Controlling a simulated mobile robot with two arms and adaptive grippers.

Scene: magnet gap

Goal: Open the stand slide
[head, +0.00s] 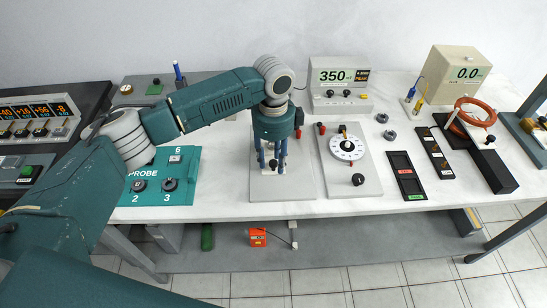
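My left arm reaches in from the left, and its gripper (272,168) points down over a pale grey base plate (293,189) near the middle of the table. Its two blue fingers stand apart on either side of a small dark and reddish part low on the plate. I cannot tell whether they touch it. The gripper and wrist hide most of what stands on this plate, so I cannot make out a slide there or its position. My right gripper is not in view.
The white table (230,208) also holds a teal probe panel (153,196), a dial unit (347,148), a 350 readout (338,80), black trays (406,172) and an orange coil (475,112) by a black block. An orange box (258,237) sits on the lower shelf.

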